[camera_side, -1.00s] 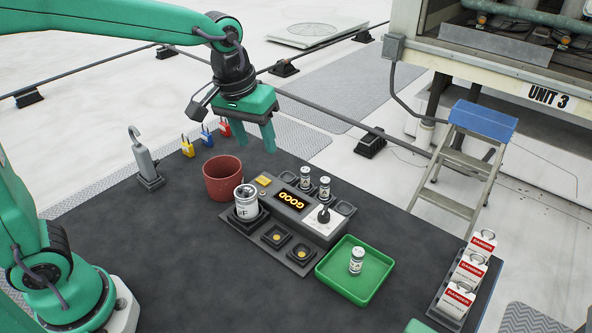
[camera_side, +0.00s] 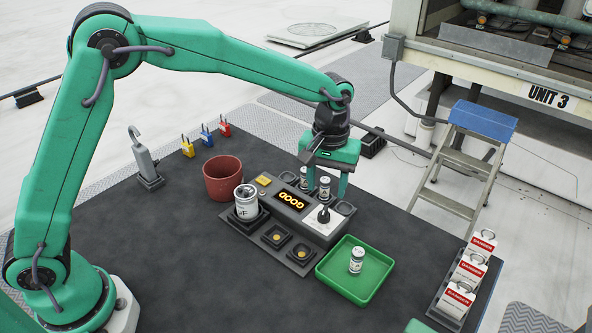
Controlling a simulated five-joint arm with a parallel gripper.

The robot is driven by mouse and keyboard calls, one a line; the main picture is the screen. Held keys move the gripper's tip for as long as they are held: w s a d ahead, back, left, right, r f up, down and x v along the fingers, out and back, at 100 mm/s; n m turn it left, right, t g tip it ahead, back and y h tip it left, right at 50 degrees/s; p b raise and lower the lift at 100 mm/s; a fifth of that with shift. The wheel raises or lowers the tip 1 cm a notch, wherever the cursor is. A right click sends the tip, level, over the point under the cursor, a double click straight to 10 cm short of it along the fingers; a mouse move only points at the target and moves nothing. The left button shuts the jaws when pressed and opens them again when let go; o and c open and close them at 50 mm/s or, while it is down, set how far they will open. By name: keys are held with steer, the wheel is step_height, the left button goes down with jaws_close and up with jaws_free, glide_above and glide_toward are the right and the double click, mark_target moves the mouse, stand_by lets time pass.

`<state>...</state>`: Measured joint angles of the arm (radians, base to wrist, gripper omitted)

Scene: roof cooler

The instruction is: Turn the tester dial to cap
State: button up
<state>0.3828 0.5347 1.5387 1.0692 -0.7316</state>
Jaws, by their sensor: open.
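The tester (camera_side: 265,208) is a dark grey box on the black mat, with a lit display reading "GOOD" (camera_side: 292,199), upside down in this view. Its dial (camera_side: 323,214) has a black knob on a white face at the right end; the setting is too small to read. My gripper (camera_side: 327,184) is open, fingers down, above and behind the tester's right part, around or beside the small cans there. It is apart from the dial, up and behind it. I cannot tell whether a finger touches a can.
Two small cans (camera_side: 325,188) stand at the tester's back. A larger can (camera_side: 246,203) sits at its left end beside a red cup (camera_side: 222,178). A green tray (camera_side: 330,276) with one small can (camera_side: 356,260) lies right of it. Danger tags (camera_side: 470,268) stand at the right.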

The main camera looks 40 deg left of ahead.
mark_target(324, 210)
steer(key=shift+f, duration=0.1)
steer(key=shift+f, duration=3.75)
steer(key=c, duration=1)
